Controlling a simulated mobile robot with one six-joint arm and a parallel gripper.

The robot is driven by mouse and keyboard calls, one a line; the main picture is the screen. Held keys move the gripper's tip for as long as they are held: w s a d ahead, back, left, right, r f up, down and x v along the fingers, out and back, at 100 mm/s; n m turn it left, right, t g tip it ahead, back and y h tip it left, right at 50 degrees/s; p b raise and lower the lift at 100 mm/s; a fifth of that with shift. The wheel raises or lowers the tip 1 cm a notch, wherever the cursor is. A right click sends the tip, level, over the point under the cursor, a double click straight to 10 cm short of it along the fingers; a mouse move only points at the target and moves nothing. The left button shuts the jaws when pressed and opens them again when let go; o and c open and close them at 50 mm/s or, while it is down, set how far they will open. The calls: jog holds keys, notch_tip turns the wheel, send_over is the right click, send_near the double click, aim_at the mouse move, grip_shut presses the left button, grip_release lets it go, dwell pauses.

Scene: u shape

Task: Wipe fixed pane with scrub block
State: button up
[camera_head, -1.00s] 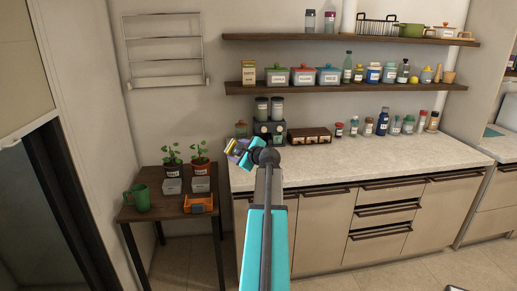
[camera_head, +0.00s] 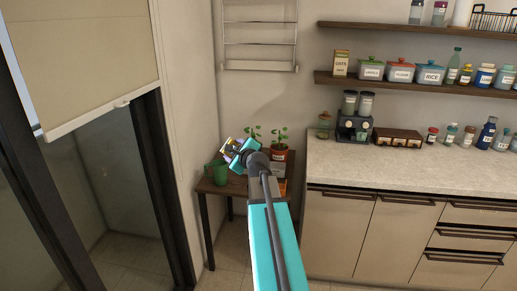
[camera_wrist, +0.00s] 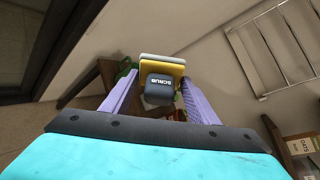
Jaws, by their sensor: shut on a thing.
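My gripper (camera_wrist: 160,92) is shut on the scrub block (camera_wrist: 160,88) in the wrist view. The block has a dark grip labelled SCRUB and a yellow and pale pad at its far side, held between two purple fingers. In the head view my gripper (camera_head: 232,150) is held out in front of the small side table, with the block mostly hidden. A glass pane (camera_head: 113,180) in a dark frame stands at the left, under a beige blind (camera_head: 80,50). I cannot tell whether it is the fixed pane. The block is apart from it.
A counter (camera_head: 420,178) with a coffee machine (camera_head: 354,129) stands to the right. A towel rack (camera_head: 260,45) hangs on the wall. Some floor is clear before the glass.

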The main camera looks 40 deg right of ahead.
jog(key=w+a+n+y+b, duration=0.1)
jog(key=w+a+y, duration=0.1)
jog(key=a, duration=1.9)
jog(key=w+a+n+y+b, duration=0.1)
jog(key=w+a+n+y, duration=0.1)
jog(key=a, duration=1.9)
jog(key=shift+w+r+n+t+y, duration=0.3)
jog(key=shift+w+t, duration=0.1)
jog(key=shift+w, duration=0.5)
jog(key=shift+d, duration=0.1)
